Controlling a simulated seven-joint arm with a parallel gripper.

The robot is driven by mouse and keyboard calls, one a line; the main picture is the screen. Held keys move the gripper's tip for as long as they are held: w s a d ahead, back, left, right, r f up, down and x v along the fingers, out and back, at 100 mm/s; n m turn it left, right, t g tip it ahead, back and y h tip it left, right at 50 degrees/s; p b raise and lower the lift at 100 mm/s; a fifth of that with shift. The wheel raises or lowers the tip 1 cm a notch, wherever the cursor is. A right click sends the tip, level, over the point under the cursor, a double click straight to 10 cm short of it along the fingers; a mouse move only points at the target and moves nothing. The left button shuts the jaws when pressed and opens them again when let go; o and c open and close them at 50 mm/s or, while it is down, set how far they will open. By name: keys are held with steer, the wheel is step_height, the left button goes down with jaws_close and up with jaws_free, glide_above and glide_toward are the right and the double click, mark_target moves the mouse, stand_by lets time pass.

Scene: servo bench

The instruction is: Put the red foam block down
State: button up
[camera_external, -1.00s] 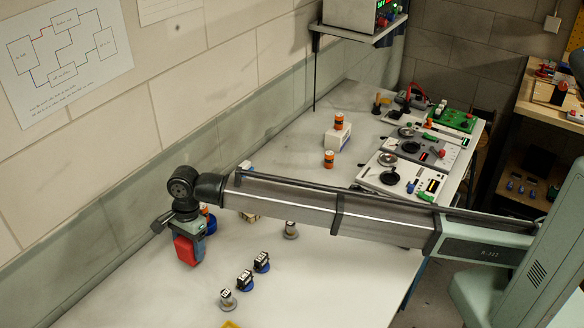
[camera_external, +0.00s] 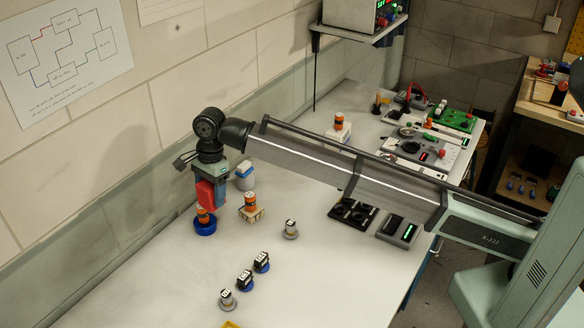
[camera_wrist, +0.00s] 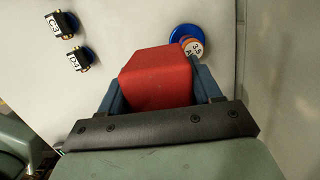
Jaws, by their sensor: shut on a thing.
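The red foam block (camera_external: 206,194) is in my gripper (camera_external: 211,200), which is shut on it and points down at the left of the bench. In the wrist view the block (camera_wrist: 157,78) sits between the two blue fingers of my gripper (camera_wrist: 160,92). It looks held above the bench top. In the external view an orange cylinder in a round blue holder (camera_external: 205,228) shows just below the block. In the wrist view that blue holder (camera_wrist: 178,32) lies just beyond the block, to its right. I cannot tell the gap between them.
Several small labelled parts (camera_external: 245,281) stand nearer the front. Dark modules (camera_external: 352,214) lie to the right. The white bench top (camera_external: 330,275) has clear room at front right.

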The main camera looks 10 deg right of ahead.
steer(key=s+d+f+n, duration=0.1)
steer(key=s+d, duration=0.2)
steer(key=d, duration=0.7)
steer(key=s+d+f+n, duration=0.1)
steer(key=s+d, duration=0.1)
steer(key=d, duration=0.8)
steer(key=s+d+f+n, duration=0.1)
steer(key=s+d, duration=0.2)
steer(key=d, duration=0.7)
steer(key=shift+w+d+f+n+h, duration=0.15)
steer(key=shift+f+n, duration=0.45)
steer(key=shift+f, duration=1.8)
steer(key=shift+s+d+f+n+h, duration=0.15)
steer(key=shift+f+n, duration=0.45)
steer(key=shift+f, duration=1.75)
steer(key=shift+w+f, duration=0.1)
steer(key=shift+f, duration=0.05)
steer(key=o, duration=1)
steer(key=shift+o, duration=0.2)
